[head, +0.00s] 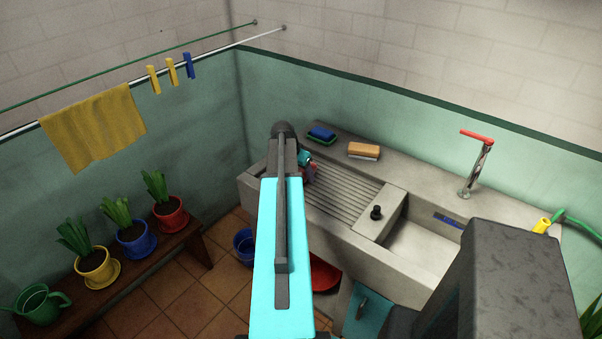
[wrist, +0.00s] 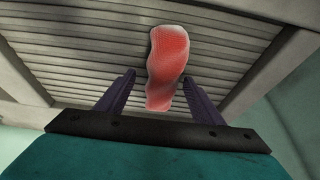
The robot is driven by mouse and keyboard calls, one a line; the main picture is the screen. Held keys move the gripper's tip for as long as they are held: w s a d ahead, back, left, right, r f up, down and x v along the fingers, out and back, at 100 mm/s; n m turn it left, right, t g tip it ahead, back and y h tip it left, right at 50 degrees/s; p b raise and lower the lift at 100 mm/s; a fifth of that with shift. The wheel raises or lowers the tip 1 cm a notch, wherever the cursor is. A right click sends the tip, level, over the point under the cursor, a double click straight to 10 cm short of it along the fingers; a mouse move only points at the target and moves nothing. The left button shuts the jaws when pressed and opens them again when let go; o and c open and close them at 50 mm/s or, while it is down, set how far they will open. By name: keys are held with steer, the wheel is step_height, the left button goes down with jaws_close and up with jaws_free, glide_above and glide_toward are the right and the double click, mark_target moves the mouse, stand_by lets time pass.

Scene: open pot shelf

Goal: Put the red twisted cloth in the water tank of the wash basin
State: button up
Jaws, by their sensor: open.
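The red twisted cloth (wrist: 168,62) lies on the ribbed washboard (wrist: 75,62) of the wash basin in the wrist view. My gripper (wrist: 159,82) is open, with one dark purple finger on each side of the near part of the cloth. The fingers do not visibly press on it; the height gap is hard to judge. In the head view my arm covers most of the gripper and cloth above the left end of the washboard (head: 340,196). The water tank (head: 418,242) is the deep hollow on the right, with a blue item inside.
A black knob (head: 376,212) stands on the ledge between washboard and tank. A blue sponge (head: 321,134) and an orange-topped brush (head: 364,150) lie on the back ledge. A red-handled tap (head: 475,165) rises behind the tank. Potted plants stand on a bench (head: 190,250) at left.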

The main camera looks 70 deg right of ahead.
steer(key=b+v, duration=0.2)
steer(key=v, duration=1)
steer(key=shift+b, duration=0.35)
steer(key=shift+f, duration=0.1)
